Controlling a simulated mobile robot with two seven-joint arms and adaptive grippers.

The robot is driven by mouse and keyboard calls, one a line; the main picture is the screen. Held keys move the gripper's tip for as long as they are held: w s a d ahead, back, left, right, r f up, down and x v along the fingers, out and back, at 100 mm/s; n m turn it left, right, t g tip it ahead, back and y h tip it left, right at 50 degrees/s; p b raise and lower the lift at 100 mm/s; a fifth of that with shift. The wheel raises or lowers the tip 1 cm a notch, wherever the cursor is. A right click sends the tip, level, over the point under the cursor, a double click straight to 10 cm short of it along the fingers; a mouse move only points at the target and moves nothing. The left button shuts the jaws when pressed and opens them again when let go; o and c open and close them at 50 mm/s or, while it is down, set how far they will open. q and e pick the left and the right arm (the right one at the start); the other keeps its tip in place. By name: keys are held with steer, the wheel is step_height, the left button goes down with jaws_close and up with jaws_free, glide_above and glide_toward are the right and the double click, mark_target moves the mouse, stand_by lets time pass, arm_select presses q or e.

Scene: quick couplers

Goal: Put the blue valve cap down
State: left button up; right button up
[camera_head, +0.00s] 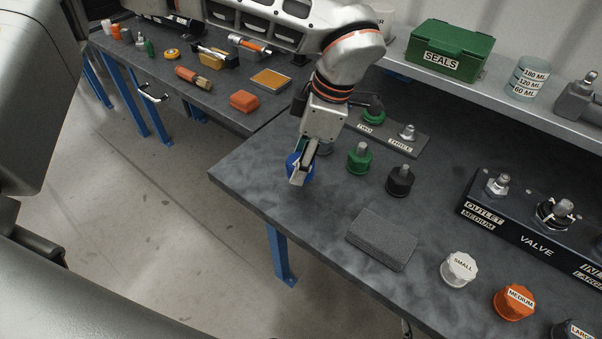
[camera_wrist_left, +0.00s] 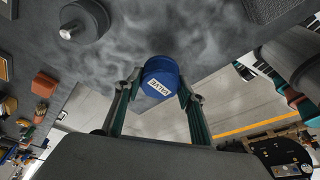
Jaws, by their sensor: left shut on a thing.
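The blue valve cap (camera_head: 291,163) is between the fingers of my left gripper (camera_head: 298,175), by the left edge of the dark bench (camera_head: 320,205). The gripper is shut on it and partly hides it in the head view. In the left wrist view the blue cap (camera_wrist_left: 161,78) shows its "VALVE" label between the two fingers (camera_wrist_left: 158,98), with bench top and floor behind it. I cannot tell whether the cap touches the bench.
A green coupler (camera_head: 359,159) and a black coupler (camera_head: 399,181) stand right of the gripper, before a numbered rack (camera_head: 424,141). A grey pad (camera_head: 382,238), the valve block (camera_head: 530,232), a white cap (camera_head: 458,269) and an orange cap (camera_head: 513,301) are farther right. Bench between gripper and pad is clear.

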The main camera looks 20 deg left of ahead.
mark_target(296, 186)
arm_select(q)
steer(key=shift+f, duration=2.1)
steer(key=o, duration=1.2)
steer(key=shift+f, duration=0.15)
steer(key=shift+o, duration=0.2)
steer(key=v, duration=1.2)
steer(key=shift+s, duration=0.1)
